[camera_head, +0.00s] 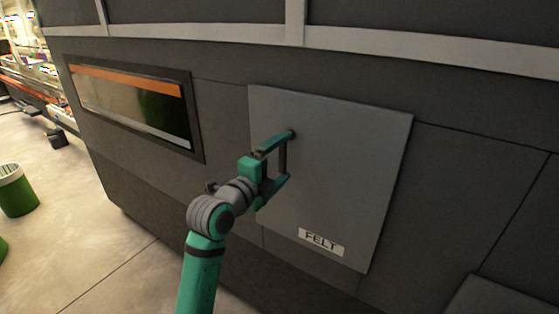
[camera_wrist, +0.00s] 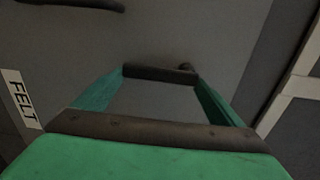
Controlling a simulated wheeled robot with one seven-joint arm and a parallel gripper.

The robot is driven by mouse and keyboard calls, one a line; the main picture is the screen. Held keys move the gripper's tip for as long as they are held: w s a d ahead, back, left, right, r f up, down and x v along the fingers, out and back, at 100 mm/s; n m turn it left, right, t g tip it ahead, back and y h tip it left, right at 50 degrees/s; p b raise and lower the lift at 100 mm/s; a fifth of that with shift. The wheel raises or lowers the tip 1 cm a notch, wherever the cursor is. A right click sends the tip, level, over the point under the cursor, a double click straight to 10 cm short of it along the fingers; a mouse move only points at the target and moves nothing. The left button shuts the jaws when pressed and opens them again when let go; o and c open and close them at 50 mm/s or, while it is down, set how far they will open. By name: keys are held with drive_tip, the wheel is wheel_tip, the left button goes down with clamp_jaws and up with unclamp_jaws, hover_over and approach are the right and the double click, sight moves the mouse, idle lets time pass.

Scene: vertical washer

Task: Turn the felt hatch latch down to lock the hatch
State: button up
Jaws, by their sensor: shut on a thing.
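The felt hatch (camera_head: 340,130) is a flat grey panel on the dark machine wall, seated in its place with a white FELT label (camera_head: 321,242) near its lower edge. The latch (camera_head: 283,155) is a slim dark bar on the hatch's left part. It runs up and down, roughly toward the label side, with a small round knob at its upper end. My teal gripper (camera_head: 286,156) is shut on it, one finger at each end. In the wrist view the latch (camera_wrist: 160,74) spans between the fingertips of my gripper (camera_wrist: 158,78).
A recessed window (camera_head: 135,107) with an orange strip is left of the hatch. A light rail (camera_head: 200,32) crosses above. A green bin (camera_head: 15,190) stands on the open floor at far left. A dark bar-like shape (camera_wrist: 75,4) shows at the wrist view's top left; I cannot tell what it is.

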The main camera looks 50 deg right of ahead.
drive_tip(key=o, duration=1.3)
drive_tip(key=shift+s, duration=0.1)
drive_tip(key=shift+c, duration=0.2)
drive_tip(key=shift+a, duration=0.15)
drive_tip(key=shift+a, duration=0.35)
drive_tip(key=s+a, duration=0.1)
drive_tip(key=a, duration=0.8)
drive_tip(key=shift+a, duration=0.4)
